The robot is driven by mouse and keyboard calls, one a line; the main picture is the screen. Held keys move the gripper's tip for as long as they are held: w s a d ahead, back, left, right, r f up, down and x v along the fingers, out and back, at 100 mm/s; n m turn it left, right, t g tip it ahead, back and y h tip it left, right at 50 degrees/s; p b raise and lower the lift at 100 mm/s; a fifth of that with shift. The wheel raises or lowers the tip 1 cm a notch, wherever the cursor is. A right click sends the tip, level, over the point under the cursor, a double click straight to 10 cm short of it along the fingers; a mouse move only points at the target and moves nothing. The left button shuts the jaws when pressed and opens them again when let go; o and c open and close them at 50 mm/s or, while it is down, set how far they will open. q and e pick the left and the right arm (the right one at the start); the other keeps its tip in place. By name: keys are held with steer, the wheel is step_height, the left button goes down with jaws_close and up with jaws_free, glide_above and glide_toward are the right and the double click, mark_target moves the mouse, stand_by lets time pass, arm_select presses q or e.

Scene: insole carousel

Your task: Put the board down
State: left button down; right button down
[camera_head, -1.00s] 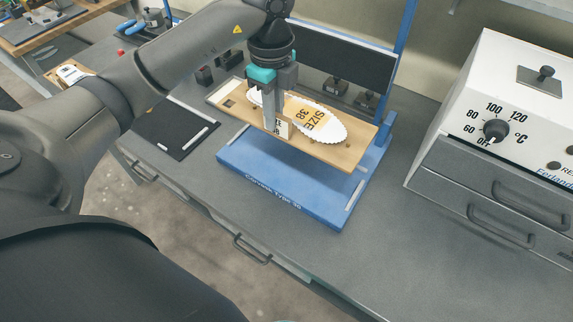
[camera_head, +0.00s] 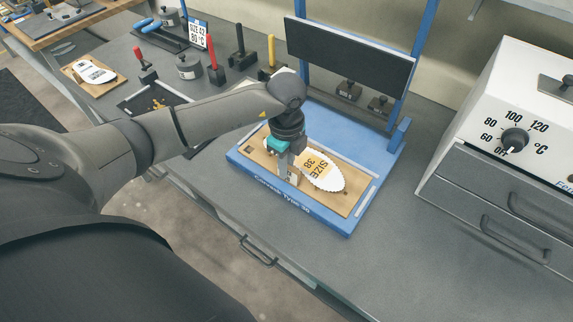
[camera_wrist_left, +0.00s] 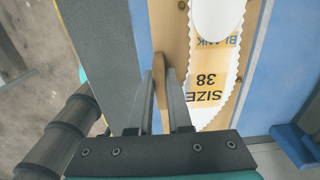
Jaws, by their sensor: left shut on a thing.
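The wooden board (camera_head: 338,203) bears a white insole template marked SIZE 38 (camera_head: 325,178). The board lies within the blue base labelled Corvex Type 38 (camera_head: 335,222), between its side strips, and looks flat on it. My left gripper (camera_head: 292,178) is shut on the board's near edge, left of its middle. In the left wrist view, the fingers (camera_wrist_left: 163,95) pinch a wooden part at the edge of the board (camera_wrist_left: 172,40). Whether the board's underside fully touches the base cannot be told. My right gripper is not in view.
A black panel (camera_head: 348,58) stands behind the base on blue posts. A white heater box with a dial (camera_head: 514,141) stands on grey drawers at the right. Several handled tools and another insole board (camera_head: 93,73) are at the back left.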

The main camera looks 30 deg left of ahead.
arm_select(q)
steer(key=c, duration=1.3)
jaws_free()
steer(key=shift+f, duration=0.1)
steer(key=o, duration=0.5)
steer(key=shift+c, duration=0.2)
step_height(320, 180, up, 12)
steer(key=shift+r+p, duration=0.2)
steer(key=shift+p, duration=0.15)
